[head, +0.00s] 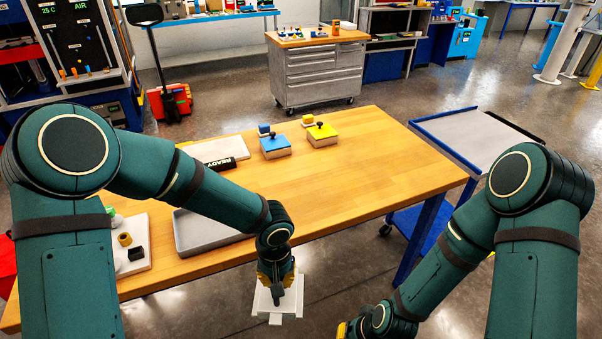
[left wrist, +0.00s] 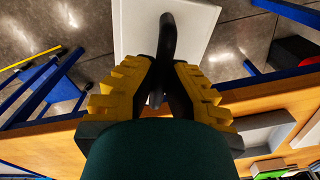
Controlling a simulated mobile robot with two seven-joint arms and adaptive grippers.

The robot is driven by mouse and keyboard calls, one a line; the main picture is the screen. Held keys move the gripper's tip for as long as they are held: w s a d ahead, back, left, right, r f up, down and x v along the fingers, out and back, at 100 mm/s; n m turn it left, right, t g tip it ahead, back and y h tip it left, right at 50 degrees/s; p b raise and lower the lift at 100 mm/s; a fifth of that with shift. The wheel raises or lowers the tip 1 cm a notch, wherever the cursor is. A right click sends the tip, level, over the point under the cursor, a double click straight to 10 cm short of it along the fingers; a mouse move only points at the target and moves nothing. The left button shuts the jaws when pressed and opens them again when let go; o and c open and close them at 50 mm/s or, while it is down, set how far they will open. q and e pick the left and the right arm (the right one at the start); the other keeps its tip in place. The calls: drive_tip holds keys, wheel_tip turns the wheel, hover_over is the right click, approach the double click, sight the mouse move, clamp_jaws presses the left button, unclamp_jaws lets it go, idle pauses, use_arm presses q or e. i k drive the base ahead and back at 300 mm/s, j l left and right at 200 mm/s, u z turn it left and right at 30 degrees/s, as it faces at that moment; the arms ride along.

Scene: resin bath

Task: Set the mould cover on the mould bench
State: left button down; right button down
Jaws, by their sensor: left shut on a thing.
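The mould cover, a white square plate (head: 277,307) with a dark upright handle (left wrist: 167,38), hangs from my left gripper (head: 275,277). The left gripper also shows in the left wrist view (left wrist: 166,75), its fingers shut on the handle. The cover is out past the front edge of the wooden bench (head: 360,160), over the floor, and does not touch the bench. I take this bench to be the mould bench; no label shows that. My right gripper (head: 344,329) is mostly cut off at the bottom of the head view, so its fingers cannot be read.
A blue block (head: 275,148) and a yellow block (head: 321,136), each with a black knob, stand at the bench's back. A grey tray (head: 202,236) and a white board (head: 133,254) with small parts lie left. The bench's right half is clear. A grey-topped cart (head: 468,133) stands right.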

sight(304, 198)
drive_tip(key=z, duration=1.25)
drive_tip(key=i+j+z, duration=0.15)
drive_tip(key=j, duration=0.5)
